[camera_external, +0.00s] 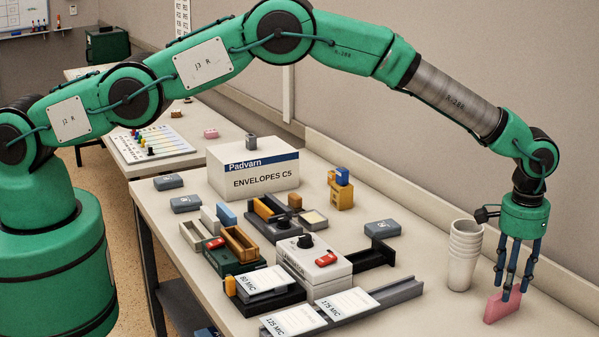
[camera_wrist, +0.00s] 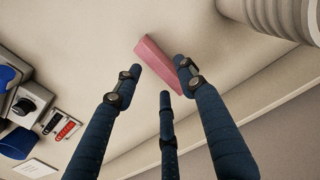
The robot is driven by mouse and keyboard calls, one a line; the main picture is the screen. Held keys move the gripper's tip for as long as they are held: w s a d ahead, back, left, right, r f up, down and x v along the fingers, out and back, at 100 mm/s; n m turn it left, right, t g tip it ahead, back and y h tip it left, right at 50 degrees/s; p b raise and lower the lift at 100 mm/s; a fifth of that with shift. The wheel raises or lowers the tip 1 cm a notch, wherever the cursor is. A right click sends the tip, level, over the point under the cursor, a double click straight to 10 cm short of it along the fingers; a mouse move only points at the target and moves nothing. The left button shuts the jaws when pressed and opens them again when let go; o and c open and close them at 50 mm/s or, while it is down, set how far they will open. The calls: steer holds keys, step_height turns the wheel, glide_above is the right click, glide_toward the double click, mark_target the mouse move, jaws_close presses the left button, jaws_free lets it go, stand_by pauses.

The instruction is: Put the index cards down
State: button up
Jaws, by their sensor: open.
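The index cards (camera_external: 494,310) are a pink stack near the right end of the table (camera_external: 437,314). They stand on edge on the table top in the external view. In the wrist view the pink stack (camera_wrist: 155,62) lies between my spread fingertips, with clear gaps beside it. My gripper (camera_external: 513,286) points down over the cards with its dark blue fingers around their upper part. It is open, and its fingers hide part of the stack. In the wrist view my gripper (camera_wrist: 161,77) shows three fingers.
A stack of white cups (camera_external: 463,256) stands close to the left of my gripper. A grey rail (camera_external: 374,300) and a laminator-like white machine (camera_external: 313,267) are further left. An envelope box (camera_external: 252,170) stands behind. The wall ledge runs along the table's back.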

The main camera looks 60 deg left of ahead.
step_height(320, 180, up, 9)
steer(key=shift+b, duration=0.3)
steer(key=shift+r, duration=0.15)
stand_by(0.6)
